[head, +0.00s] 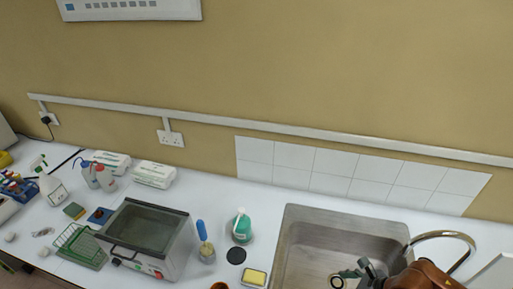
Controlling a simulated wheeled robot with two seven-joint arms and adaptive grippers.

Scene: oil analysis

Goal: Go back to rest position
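My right arm comes in at the bottom right, over the sink's front right part. Its dark grey gripper (368,272) is small and partly cut off by the bottom edge, so I cannot tell whether it is open or shut. A dark ring-like shape (346,275) shows just left of it; I cannot tell whether it is part of the gripper or lies in the sink. My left gripper is not in view.
A steel sink (310,240) with a curved tap (445,236) is at the right. A water bath (148,228), a green bottle (242,228), a yellow sponge (255,277), a green rack (82,246) and several bottles stand on the white counter (215,195). The wall runs behind.

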